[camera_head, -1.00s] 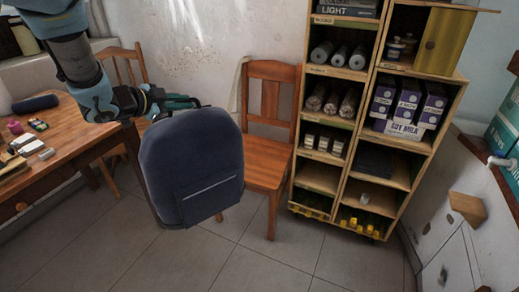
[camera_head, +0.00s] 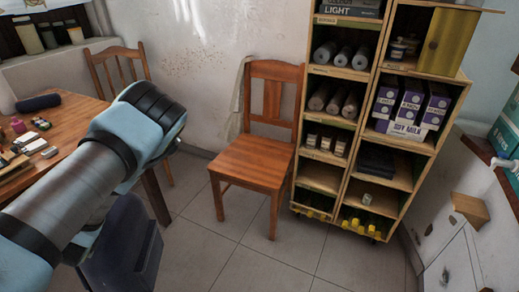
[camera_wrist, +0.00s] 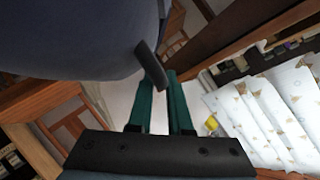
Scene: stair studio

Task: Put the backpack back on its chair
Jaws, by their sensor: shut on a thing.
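The dark blue backpack (camera_head: 122,250) hangs at the lower left of the head view, partly hidden by my arm. It fills the upper left of the wrist view (camera_wrist: 75,35). My gripper (camera_wrist: 157,72) has its two green fingers close together on a dark strap or loop of the backpack. The arm hides my gripper in the head view. A wooden chair (camera_head: 252,165) with an empty seat stands in the middle, right of the backpack and apart from it. A second wooden chair (camera_head: 120,60) stands behind the table.
A wooden table (camera_head: 70,115) with small items is at the left. A tall shelf (camera_head: 345,125) with rolls, jars and cartons stands close to the chair's right. A white cabinet (camera_head: 455,265) is at the far right. The tiled floor (camera_head: 240,260) before the chair is clear.

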